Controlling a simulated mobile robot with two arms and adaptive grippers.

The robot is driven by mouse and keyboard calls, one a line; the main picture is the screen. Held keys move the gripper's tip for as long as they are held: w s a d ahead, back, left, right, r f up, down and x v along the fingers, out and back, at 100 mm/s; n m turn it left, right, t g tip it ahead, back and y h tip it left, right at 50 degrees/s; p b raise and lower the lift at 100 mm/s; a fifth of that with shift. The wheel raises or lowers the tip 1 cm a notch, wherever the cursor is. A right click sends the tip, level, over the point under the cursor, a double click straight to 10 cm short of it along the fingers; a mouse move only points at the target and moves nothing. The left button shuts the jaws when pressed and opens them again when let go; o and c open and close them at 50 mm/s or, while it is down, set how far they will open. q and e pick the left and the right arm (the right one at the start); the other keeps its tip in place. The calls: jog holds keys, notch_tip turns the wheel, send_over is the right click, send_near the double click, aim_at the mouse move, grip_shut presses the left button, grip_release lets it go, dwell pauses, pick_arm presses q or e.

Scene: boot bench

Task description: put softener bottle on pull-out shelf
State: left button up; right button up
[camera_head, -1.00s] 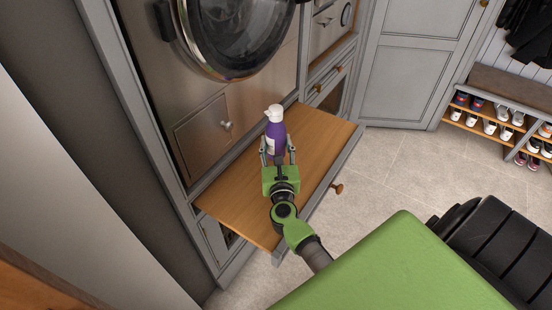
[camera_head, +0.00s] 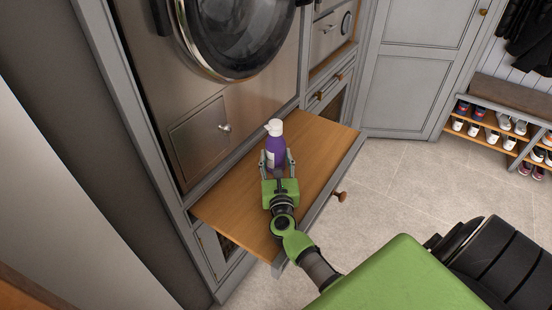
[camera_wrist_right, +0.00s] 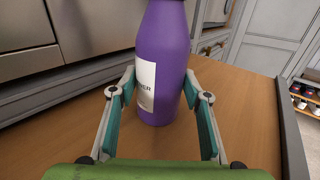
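The softener bottle (camera_head: 274,150) is purple with a white cap and a white label. It is upright over the wooden pull-out shelf (camera_head: 235,205), with its base at or very near the board. In the right wrist view, the bottle (camera_wrist_right: 168,60) stands between the two fingers, its cap out of frame. My right gripper (camera_head: 277,164) reaches in from the front, level with the shelf. Its fingertips, also in the wrist view (camera_wrist_right: 160,80), press against the bottle's sides. My left gripper is not in view.
A front-loading machine with a round door (camera_head: 232,40) and a steel panel stands behind the shelf. A small hatch with a knob (camera_head: 224,128) is low on it. The shelf is bare on both sides of the bottle. A shoe bench (camera_head: 500,120) is at the far right.

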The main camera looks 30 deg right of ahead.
aim_at(276, 161)
jog(key=shift+o, duration=0.9)
jog(key=shift+r, duration=0.15)
jog(key=shift+s+a, duration=0.2)
jog(key=shift+s, duration=0.1)
jog(key=v, duration=0.7)
jog(key=shift+b, duration=0.35)
jog(key=shift+w+d+r, duration=0.1)
jog(key=shift+r, duration=0.05)
